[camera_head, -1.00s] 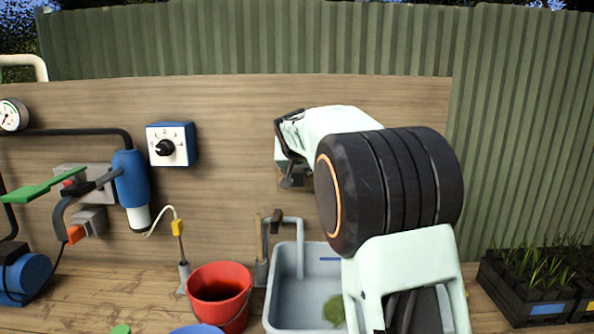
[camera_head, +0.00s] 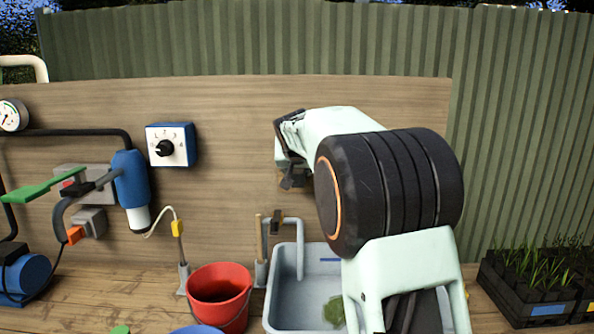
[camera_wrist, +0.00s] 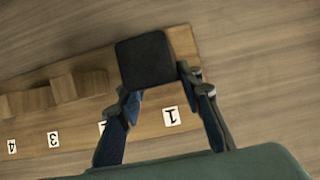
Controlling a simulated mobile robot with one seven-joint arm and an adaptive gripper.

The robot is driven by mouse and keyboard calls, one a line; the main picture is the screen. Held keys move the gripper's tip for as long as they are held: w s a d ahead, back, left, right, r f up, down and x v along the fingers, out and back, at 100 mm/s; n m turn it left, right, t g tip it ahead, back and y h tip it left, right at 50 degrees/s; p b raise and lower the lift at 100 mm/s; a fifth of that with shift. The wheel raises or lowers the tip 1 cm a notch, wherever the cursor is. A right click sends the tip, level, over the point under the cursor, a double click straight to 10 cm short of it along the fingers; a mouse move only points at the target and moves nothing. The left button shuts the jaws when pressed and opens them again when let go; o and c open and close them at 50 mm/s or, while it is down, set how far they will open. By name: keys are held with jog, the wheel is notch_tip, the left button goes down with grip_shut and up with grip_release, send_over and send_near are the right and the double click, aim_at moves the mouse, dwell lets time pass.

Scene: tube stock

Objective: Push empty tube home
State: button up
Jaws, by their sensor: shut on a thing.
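In the wrist view my gripper (camera_wrist: 153,80) has one finger on each side of a black, square-ended piece (camera_wrist: 146,56), shut on its near end. I cannot tell whether this piece is the tube, or whether it is empty. It covers part of a wooden rail (camera_wrist: 184,42) with number labels. Label 1 (camera_wrist: 171,116) shows between the fingers, and the left finger partly hides another label. In the head view my gripper (camera_head: 291,180) is in front of the wooden board, above the sink. Its jaws look small and dark there, and my own arm hides much of that area.
Wooden blocks (camera_wrist: 72,86) stand along the rail, left of the black piece. Below my gripper are a grey sink (camera_head: 283,300) with a tap (camera_head: 299,240) and a red bucket (camera_head: 217,290). A dial box (camera_head: 172,146) is on the board to the left, with bare board between.

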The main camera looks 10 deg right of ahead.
jog(key=o, duration=1)
jog(key=shift+w+d, duration=0.15)
jog(key=shift+o, duration=0.2)
jog(key=v, duration=1.2)
